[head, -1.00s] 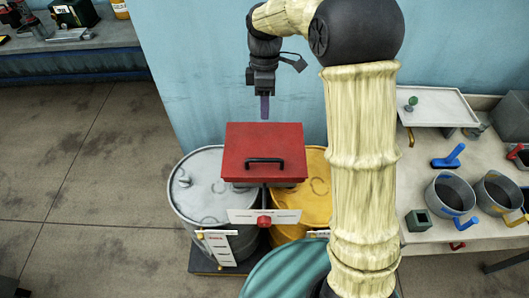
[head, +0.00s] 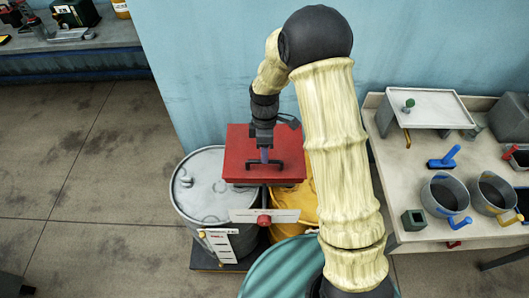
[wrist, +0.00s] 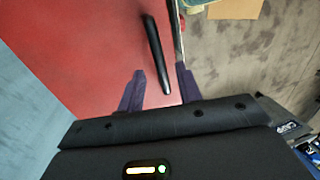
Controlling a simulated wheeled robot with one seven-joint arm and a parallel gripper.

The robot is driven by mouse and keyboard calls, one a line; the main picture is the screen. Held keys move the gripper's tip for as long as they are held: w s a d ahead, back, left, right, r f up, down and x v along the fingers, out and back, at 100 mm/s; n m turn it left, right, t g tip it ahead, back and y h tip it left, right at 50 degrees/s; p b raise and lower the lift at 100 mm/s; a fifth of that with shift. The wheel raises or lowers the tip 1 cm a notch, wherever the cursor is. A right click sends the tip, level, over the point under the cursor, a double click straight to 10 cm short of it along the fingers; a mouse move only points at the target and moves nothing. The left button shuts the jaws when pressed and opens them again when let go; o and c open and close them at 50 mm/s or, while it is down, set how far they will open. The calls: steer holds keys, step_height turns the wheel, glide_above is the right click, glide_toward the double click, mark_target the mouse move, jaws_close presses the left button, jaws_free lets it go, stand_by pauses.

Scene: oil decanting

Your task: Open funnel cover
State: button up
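The red funnel cover (head: 237,150) lies closed on top of the drums in the head view, with a black bar handle (head: 280,167) near its front edge. In the wrist view the red cover (wrist: 75,45) fills the left side and its black handle (wrist: 157,54) points down toward the fingers. My gripper (wrist: 160,85) is open, with its two purple fingers apart and the near end of the handle between them. In the head view my gripper (head: 264,158) is over the handle and hides part of it. I cannot tell whether the fingers touch the handle.
A grey drum (head: 205,190) and a yellow drum (head: 290,203) stand below the cover. A red knob (head: 264,221) is at the front. A bench (head: 410,165) on the right holds two grey pots (head: 445,192).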

steer(key=shift+s+f, duration=0.2)
steer(key=shift+f, duration=0.9)
steer(key=shift+c, duration=0.4)
jaws_close()
steer(key=shift+r, duration=0.15)
